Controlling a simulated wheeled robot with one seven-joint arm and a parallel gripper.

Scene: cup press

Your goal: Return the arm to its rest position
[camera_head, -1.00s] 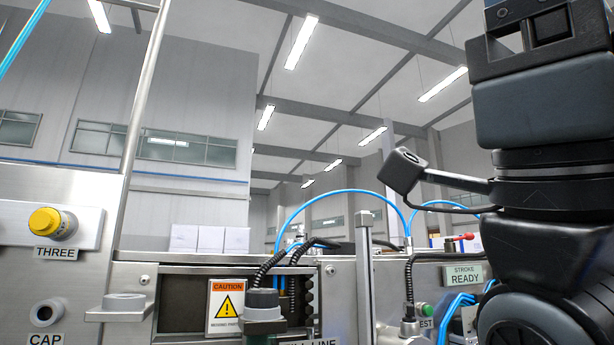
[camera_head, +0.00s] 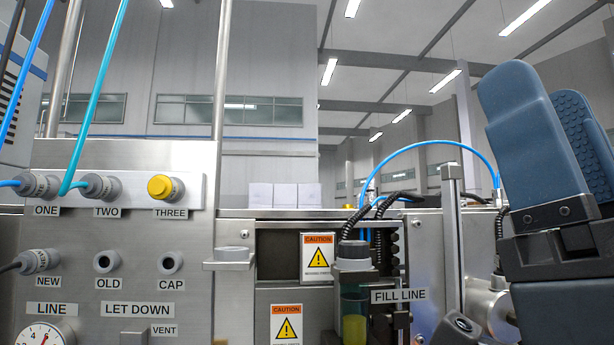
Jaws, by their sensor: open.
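My gripper (camera_head: 562,150) is at the right of the head view, with its two blue padded fingers pointing up. The fingers are apart and I see nothing between them. It stands in front of the right part of the machine and hides what lies behind it. The rest of my arm runs down out of the frame at the lower right.
A steel panel (camera_head: 120,240) with hose ports, a yellow plug (camera_head: 166,187) at THREE and a gauge (camera_head: 42,335) is at left. A cup (camera_head: 355,305) stands by the FILL LINE label (camera_head: 398,296). A vertical post (camera_head: 453,235) rises left of my gripper.

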